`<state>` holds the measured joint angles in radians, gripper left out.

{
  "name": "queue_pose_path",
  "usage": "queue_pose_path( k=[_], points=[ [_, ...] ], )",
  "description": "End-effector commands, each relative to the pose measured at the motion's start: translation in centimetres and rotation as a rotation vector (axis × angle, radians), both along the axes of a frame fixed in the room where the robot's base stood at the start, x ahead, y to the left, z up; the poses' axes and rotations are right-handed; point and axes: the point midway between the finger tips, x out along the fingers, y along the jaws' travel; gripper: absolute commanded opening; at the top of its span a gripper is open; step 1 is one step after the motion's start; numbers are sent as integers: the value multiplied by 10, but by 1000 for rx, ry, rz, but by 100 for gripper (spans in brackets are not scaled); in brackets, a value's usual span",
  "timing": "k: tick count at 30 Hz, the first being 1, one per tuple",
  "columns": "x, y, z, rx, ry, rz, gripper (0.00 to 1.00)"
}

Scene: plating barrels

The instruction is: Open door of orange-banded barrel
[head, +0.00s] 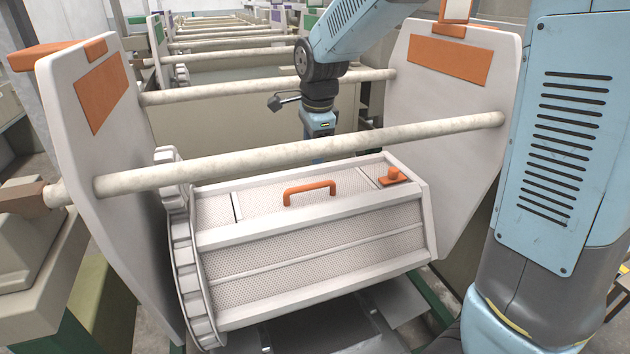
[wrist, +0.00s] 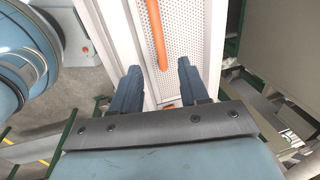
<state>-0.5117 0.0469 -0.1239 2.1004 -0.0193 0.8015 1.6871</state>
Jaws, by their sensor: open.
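The orange-banded barrel (head: 315,255) is white with perforated panels and hangs between two end plates with orange patches. Its door (head: 262,203) lies in the upper face and looks flush with it. An orange bow handle (head: 310,192) stands on the door, and an orange latch with a knob (head: 393,176) sits at the right end. My gripper (wrist: 157,70) is open. In the wrist view the handle (wrist: 155,32) runs beyond and between its fingertips, apparently not gripped. In the head view the fingers are hidden behind the barrel and front rod.
A pale front rod (head: 300,155) crosses above the barrel, and a rear rod (head: 265,88) runs behind it. The left end plate (head: 110,170) and right end plate (head: 450,130) flank it. A toothed ring (head: 185,250) is at its left end. More racks stand behind.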

Motion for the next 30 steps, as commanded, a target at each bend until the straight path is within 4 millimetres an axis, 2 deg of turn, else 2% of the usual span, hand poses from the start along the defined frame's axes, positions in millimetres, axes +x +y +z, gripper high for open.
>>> queue_pose_path(
  k=[9,16,22,30],
  points=[
    [11,1,-57,-3,3,-2,44],
    [17,3,-90,-1,3,-2,44],
    [20,4,-105,0,0,-3,44],
    [21,4,-108,0,-1,-3,44]
  ],
)
